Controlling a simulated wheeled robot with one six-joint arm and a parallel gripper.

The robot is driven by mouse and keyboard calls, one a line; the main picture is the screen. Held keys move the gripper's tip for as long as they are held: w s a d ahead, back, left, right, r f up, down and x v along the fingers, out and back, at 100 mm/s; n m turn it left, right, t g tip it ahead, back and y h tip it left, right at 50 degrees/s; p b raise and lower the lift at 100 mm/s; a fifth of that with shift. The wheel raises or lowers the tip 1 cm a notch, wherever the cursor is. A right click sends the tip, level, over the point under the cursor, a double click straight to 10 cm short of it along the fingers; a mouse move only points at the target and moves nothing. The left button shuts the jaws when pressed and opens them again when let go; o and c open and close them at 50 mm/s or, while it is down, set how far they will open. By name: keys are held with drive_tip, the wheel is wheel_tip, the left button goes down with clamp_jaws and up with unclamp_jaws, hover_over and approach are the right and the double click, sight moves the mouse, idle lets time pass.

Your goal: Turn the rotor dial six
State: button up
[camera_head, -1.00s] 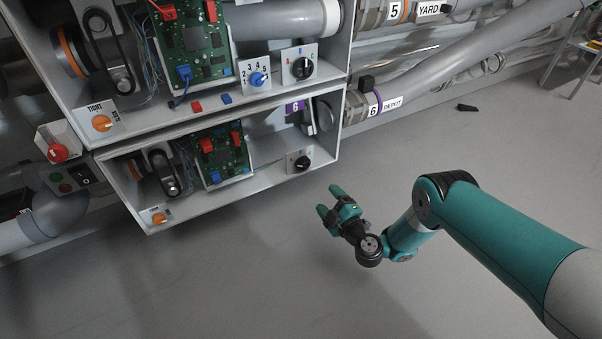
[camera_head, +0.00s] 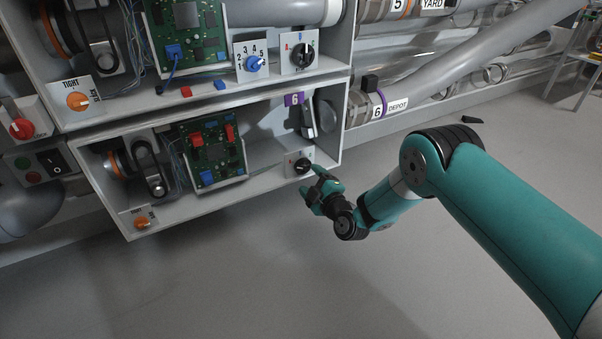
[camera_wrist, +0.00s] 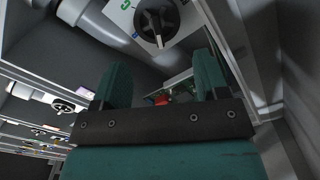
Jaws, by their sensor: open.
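The dial of unit six is a black knob (camera_head: 303,165) on a small white plate at the right front of the lower box, below the purple 6 label (camera_head: 293,99). In the wrist view the black knob (camera_wrist: 157,22) sits at the top, beyond the fingertips, with a green letter on its plate. My gripper (camera_head: 313,183) is just below and right of the dial in the head view. It also shows in the wrist view (camera_wrist: 161,72), its two teal fingers apart with nothing between them. It looks clear of the knob, but the exact gap is hard to judge.
The upper box holds another black dial (camera_head: 303,51) and a blue numbered dial (camera_head: 255,63). An orange knob (camera_head: 141,222) and a green circuit board (camera_head: 214,150) are in the lower box. Pipes run at upper right. The floor (camera_head: 240,290) below is clear.

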sight(301, 168)
drive_tip(key=b+x, duration=0.2)
drive_tip(key=x, duration=0.1)
drive_tip(key=b+x, duration=0.2)
drive_tip(key=shift+w+a+f, duration=0.1)
drive_tip(key=shift+w+f, duration=0.05)
drive_tip(key=shift+f, duration=0.1)
drive_tip(key=shift+w+a+r, duration=0.25)
drive_tip(key=shift+w+a, duration=0.05)
drive_tip(key=shift+w, duration=0.25)
drive_tip(key=shift+c, duration=0.4)
drive_tip(key=c, duration=0.5)
